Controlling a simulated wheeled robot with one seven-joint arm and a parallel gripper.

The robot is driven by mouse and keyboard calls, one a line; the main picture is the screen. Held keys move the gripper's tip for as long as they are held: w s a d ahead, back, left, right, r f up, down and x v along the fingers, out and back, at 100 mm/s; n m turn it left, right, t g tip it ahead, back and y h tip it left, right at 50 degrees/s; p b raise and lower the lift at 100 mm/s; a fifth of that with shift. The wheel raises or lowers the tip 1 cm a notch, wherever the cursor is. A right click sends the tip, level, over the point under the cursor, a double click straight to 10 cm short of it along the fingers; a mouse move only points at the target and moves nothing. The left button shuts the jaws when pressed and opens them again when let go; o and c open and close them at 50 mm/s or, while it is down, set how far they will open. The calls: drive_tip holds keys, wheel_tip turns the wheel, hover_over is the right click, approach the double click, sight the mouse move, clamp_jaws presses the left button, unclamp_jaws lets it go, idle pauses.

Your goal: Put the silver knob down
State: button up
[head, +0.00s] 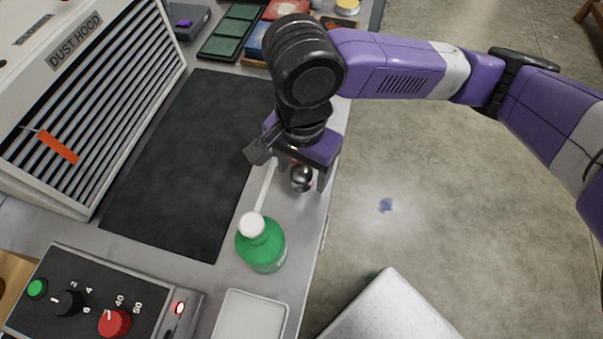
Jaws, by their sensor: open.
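The silver knob (302,178) is a small shiny ball-like piece at the right side of the grey bench, near its front edge. My gripper (298,180) is above the bench, pointing down, with its fingers open on either side of the knob. The knob appears to be at bench level between the fingers, but I cannot tell whether it touches a finger. The upper part of the knob is partly hidden by my gripper.
A green bottle (262,247) with a white cap stands close to my gripper. A white tray (250,318), a control box (90,300), a black mat (185,165) and a dust hood (85,100) share the bench (290,225). A white padded block (390,312) is beyond the bench's right edge.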

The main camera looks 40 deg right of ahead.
drive_tip(key=shift+f, duration=0.65)
clamp_jaws()
drive_tip(key=shift+r, duration=0.1)
